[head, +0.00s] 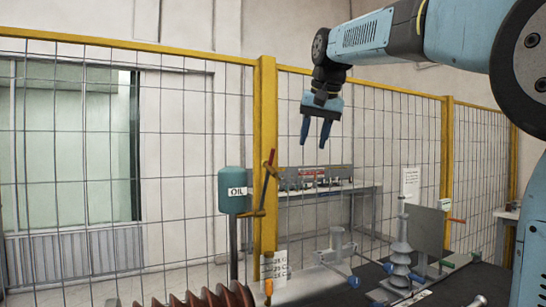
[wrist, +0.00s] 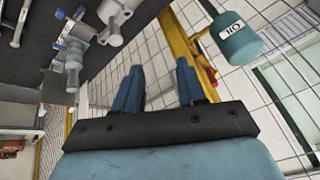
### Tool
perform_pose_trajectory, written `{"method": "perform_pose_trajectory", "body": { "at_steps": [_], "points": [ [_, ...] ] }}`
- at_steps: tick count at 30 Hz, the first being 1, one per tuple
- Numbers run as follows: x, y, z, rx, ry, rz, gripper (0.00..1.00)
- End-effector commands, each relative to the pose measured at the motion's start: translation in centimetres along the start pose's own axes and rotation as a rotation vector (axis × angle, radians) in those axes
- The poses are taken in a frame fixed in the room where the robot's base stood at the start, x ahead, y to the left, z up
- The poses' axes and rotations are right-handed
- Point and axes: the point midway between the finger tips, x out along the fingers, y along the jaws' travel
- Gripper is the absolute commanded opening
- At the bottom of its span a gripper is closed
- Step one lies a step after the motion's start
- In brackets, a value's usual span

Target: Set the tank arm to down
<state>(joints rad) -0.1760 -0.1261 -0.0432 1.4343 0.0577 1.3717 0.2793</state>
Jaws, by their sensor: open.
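The green tank (head: 231,190) with an OIL label stands left of the yellow fence post in the head view. It also shows at the upper right of the wrist view (wrist: 236,42). A thin arm (head: 266,185) with a reddish upper end rises steeply beside the tank, in front of the post, from a brass-coloured fitting at its lower end. In the wrist view, a small red part of it shows near the tank (wrist: 212,76). My gripper (head: 313,144) is open and empty, fingers down, above and to the right of the arm, apart from it. Its two fingers show in the wrist view (wrist: 158,75).
A yellow-framed wire fence (head: 100,48) runs across behind the tank. A grey ribbed insulator (head: 401,250) and metal fittings stand on a dark surface at the lower right. A reddish-brown ribbed bushing (head: 205,298) lies at the bottom edge. A bench (head: 335,190) stands behind the fence.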

Motion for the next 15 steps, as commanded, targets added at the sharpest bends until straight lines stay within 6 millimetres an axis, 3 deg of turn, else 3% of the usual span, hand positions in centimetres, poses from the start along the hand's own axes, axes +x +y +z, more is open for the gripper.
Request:
{"method": "perform_pose_trajectory", "body": {
  "at_steps": [1,6,9,15],
  "points": [
    [-0.2,-1.2,-1.9,0.007,-0.003,-0.005,0.4],
    [-0.9,-4.8,-6.5,0.032,-0.017,-0.02,0.4],
    [-1.1,-6.6,-8.3,0.043,-0.022,-0.027,0.4],
    [-1.2,-8.8,-10.2,0.056,-0.028,-0.033,0.4]
  ]
}}
